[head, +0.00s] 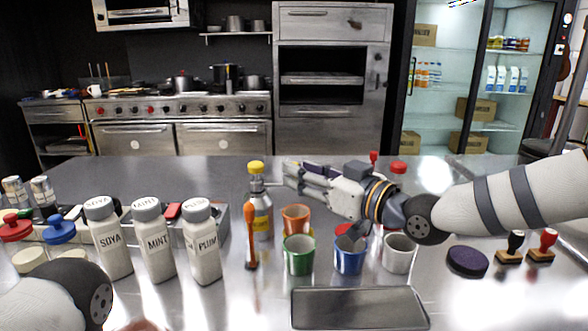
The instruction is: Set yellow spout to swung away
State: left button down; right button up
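An orange-handled tool (251,235) stands left of the bottle. Orange (297,219), green (299,254), blue (349,255) and white (397,253) cups stand below my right arm. White shakers (158,240) stand left. A grey tray (358,308) lies in front.

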jog(key=shift+x, duration=1.45)
jog(key=shift+r, duration=0.1)
grip_shut()
